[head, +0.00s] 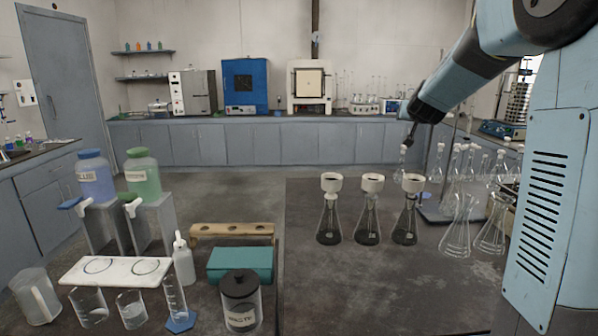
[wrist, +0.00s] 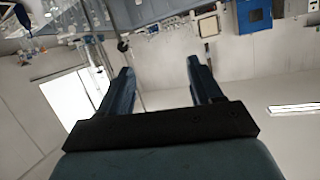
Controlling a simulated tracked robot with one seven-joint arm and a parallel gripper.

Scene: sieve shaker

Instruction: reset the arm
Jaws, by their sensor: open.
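My arm reaches in from the upper right of the head view, bent at the elbow, with its forearm slanting down to the left. My gripper (head: 409,138) is at its lower end, raised above the dark bench, behind and above the flasks with funnels. In the wrist view my gripper (wrist: 158,68) shows two dark fingers spread apart with nothing between them. That view is tilted and looks out over the room, with the wall and far counter upside down.
Several flasks, some with white funnels (head: 372,183), stand on the dark bench (head: 345,300) below my arm. A sieve stack (head: 518,103) is at the far right. Blue (head: 95,180) and green (head: 142,175) bottles stand on the left. The bench's front middle is clear.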

